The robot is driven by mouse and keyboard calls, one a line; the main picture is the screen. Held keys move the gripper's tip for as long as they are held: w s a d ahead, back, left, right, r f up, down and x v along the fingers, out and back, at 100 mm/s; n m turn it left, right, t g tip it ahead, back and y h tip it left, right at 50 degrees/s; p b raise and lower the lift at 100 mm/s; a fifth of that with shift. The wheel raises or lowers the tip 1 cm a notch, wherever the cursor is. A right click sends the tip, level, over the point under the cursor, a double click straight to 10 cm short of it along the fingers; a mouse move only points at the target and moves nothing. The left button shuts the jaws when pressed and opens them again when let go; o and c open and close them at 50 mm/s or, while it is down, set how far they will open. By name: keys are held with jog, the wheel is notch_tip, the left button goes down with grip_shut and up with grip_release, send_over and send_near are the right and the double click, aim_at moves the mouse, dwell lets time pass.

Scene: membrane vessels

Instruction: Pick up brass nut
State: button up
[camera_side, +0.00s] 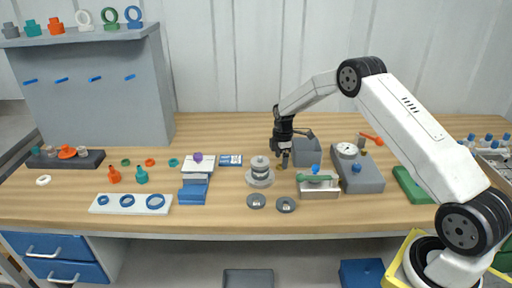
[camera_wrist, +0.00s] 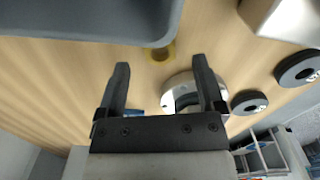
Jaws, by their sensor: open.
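The brass nut (camera_wrist: 166,52) shows in the wrist view as a small yellow ring lying on the wooden table, just past the gap between my fingertips. Part of it is covered by the edge of a grey bin. In the side view the brass nut (camera_side: 284,165) is a tiny brass spot close under my fingers. My gripper (camera_side: 285,153) points down at the table beside the grey bin. In the wrist view my gripper (camera_wrist: 161,66) has its two dark fingers spread, with nothing held between them.
The grey bin (camera_side: 307,152) stands close to the right of my gripper. A metal block with a green bar (camera_side: 318,186) sits front right. Bare table lies behind my gripper.

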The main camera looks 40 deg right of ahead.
jog(key=shift+f, duration=1.1)
grip_shut()
jog(key=shift+r, duration=0.1)
jog(key=shift+r, duration=0.8)
jog(key=s+a+r, duration=0.3)
jog(key=s+r, duration=0.8)
jog(key=s, duration=0.2)
jog(key=shift+s+a, duration=0.2)
jog(key=shift+a, duration=0.2)
